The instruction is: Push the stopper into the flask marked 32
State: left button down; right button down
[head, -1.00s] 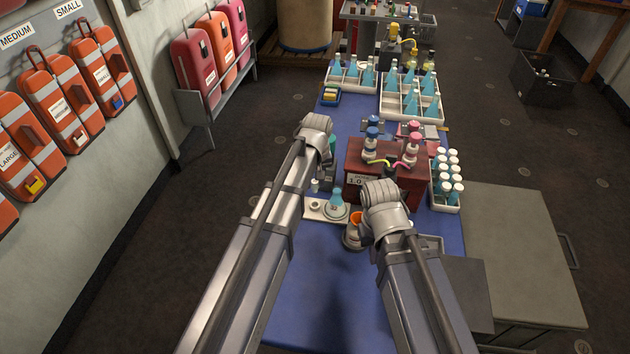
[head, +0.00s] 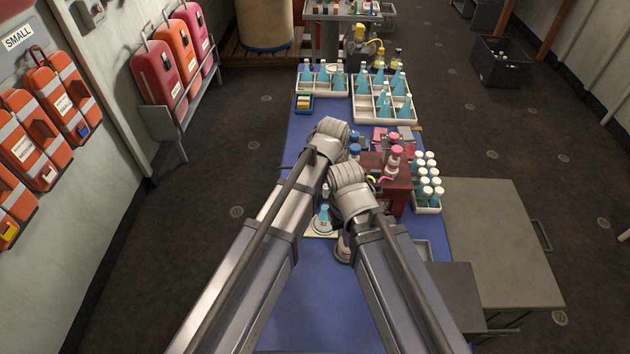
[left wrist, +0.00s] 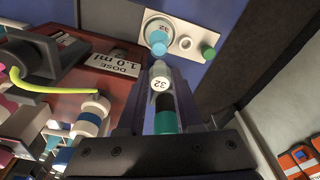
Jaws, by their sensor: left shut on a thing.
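The flask marked 32 (head: 322,222) stands on a white holder, its blue contents showing in the head view. In the left wrist view the flask (left wrist: 158,42) is upright at the top, beyond my left fingertips. The vial is apart from the flask in that picture. A green stopper-like piece (left wrist: 208,51) sits on the holder (left wrist: 186,28), beside an empty round hole. My right gripper (head: 348,178) is close to the left one; its fingers are hidden.
A red dosing box (head: 398,192) with capped bottles stands right of the grippers; its label reads 1.0 ml. A rack of white-capped bottles (head: 427,208) is further right. Flask trays (head: 366,117) fill the far table. The near blue tabletop (head: 305,305) is clear.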

aim_at(326, 197)
pick_arm(q)
jog(key=shift+f, duration=0.2)
jog(key=shift+f+b, duration=1.75)
jog(key=shift+b, duration=0.2)
jog(key=shift+f, duration=0.1)
jog(key=shift+f, duration=0.15)
jog(key=shift+f+b, duration=0.1)
jog(key=shift+b, duration=0.3)
jog(key=shift+f+b, duration=0.65)
jog(key=shift+f, duration=0.1)
jog(key=shift+f+b, duration=0.4)
jog(key=shift+b, duration=0.05)
